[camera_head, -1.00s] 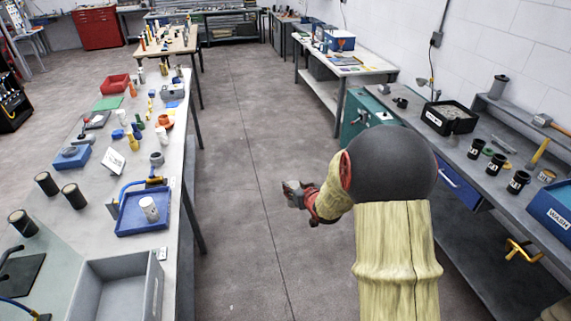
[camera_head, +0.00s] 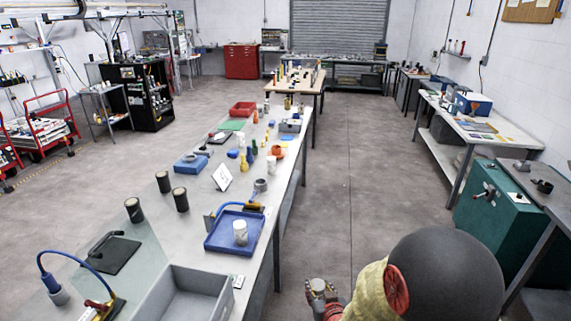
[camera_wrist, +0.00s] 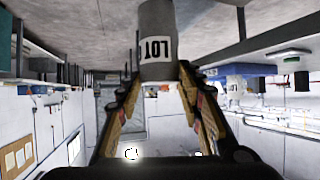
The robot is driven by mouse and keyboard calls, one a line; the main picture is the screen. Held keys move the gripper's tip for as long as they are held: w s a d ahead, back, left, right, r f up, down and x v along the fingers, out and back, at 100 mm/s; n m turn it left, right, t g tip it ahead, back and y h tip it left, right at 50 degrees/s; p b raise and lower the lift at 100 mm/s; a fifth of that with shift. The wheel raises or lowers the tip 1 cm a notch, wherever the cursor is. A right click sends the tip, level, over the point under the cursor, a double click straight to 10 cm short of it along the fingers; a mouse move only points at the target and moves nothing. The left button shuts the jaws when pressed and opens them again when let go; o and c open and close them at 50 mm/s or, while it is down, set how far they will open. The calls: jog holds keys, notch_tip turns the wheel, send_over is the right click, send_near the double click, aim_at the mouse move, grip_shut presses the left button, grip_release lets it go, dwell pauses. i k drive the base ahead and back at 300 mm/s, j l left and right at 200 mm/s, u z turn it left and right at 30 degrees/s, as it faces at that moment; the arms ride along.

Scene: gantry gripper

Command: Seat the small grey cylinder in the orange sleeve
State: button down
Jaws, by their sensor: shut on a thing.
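My gripper (camera_wrist: 157,75) is shut on a grey cylinder (camera_wrist: 158,22) with a white label reading "LOT", seen in the wrist view. In the head view my gripper (camera_head: 320,290) is low, over the aisle floor right of the long bench, and what it holds is hard to make out there. A round orange piece (camera_head: 278,152), possibly the orange sleeve, sits on the long bench near its right edge. Its opening is too small to make out. My gripper is well apart from it.
The long bench (camera_head: 238,278) also bears a blue tray (camera_head: 216,240) with a white cylinder, a short grey cylinder (camera_head: 260,186), black cups, bottles and a grey bin (camera_head: 222,305). A green cabinet (camera_head: 490,205) stands at right. The aisle floor (camera_head: 345,190) is clear.

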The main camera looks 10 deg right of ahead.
aim_at(277, 152)
jog(key=i+l+u, duration=0.15)
jog(key=i+l, duration=2.5)
jog(key=i, duration=0.1)
